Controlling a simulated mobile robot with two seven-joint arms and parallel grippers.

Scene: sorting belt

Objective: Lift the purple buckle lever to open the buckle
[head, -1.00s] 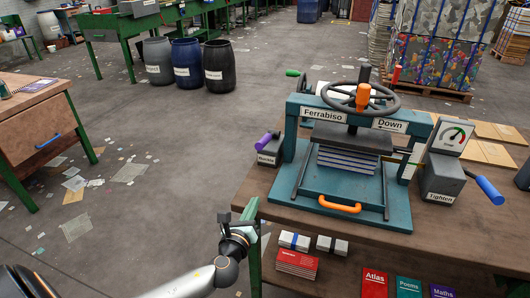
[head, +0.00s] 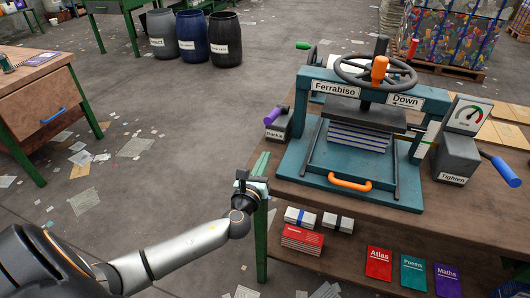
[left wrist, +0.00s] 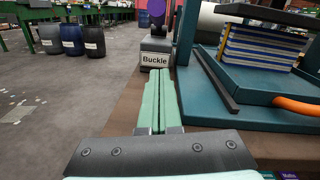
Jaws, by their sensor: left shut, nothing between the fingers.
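The purple buckle lever (head: 273,115) sits on a grey block labelled "Buckle" (head: 276,132) at the left edge of the workbench, beside the teal press. In the left wrist view the lever (left wrist: 156,10) shows at the top, above the Buckle block (left wrist: 156,58), cut by the frame edge. My left gripper (head: 263,160) is over the bench's left front corner, nearer than the block and apart from it. Its green fingers (left wrist: 158,75) are together, empty, and point toward the block in the wrist view. My right gripper is not in view.
The teal press (head: 350,160) stands right of the block, with an orange handle (head: 350,182) and a handwheel (head: 375,70). A grey "Tighten" block (head: 457,158) is at the right. Books lie on the shelf below. The floor left of the bench is open.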

